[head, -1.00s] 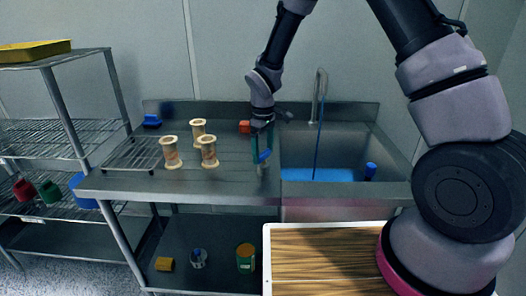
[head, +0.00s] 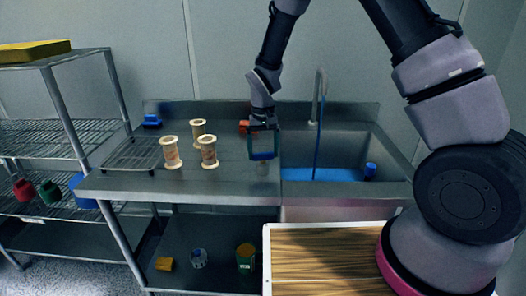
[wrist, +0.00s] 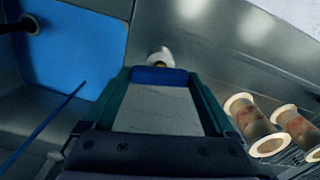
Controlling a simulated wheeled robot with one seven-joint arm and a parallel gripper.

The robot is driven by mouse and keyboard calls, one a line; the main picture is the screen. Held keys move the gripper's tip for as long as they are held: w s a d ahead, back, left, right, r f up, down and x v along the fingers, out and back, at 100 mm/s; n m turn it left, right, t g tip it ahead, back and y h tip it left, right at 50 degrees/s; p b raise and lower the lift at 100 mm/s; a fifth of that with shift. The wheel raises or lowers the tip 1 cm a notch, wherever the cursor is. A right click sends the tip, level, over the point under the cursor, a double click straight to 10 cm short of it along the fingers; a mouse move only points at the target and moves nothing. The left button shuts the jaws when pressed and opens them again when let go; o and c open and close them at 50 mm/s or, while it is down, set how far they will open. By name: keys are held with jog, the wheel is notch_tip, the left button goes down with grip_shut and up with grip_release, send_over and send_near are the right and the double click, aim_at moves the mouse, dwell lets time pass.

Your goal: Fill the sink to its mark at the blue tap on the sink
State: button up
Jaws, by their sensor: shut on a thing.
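My gripper (head: 263,152), with green fingers, is shut on the blue tap handle (head: 262,157) at the counter's front, left of the sink. In the wrist view the blue handle (wrist: 160,75) spans the fingertips, with a pale round piece just beyond it. The sink (head: 345,142) holds blue water (head: 335,174) over its floor. A thin blue stream (head: 318,140) falls from the grey spout (head: 320,82) into it; the stream also shows in the wrist view (wrist: 40,130). A blue upright piece (head: 370,169) stands in the water at the right. I cannot make out the fill mark.
Several beige spools, one of them here (head: 171,153), stand on the counter left of my gripper, near a wire rack (head: 132,153). A red object (head: 243,127) lies behind the gripper. A wooden board (head: 325,255) is in front.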

aim_at(263, 153)
jog(key=shift+m, duration=0.4)
jog(key=o, duration=1.1)
jog(key=shift+c, duration=0.2)
jog(key=shift+r, duration=0.15)
notch_tip(263, 153, up, 11)
jog(key=shift+f, duration=0.2)
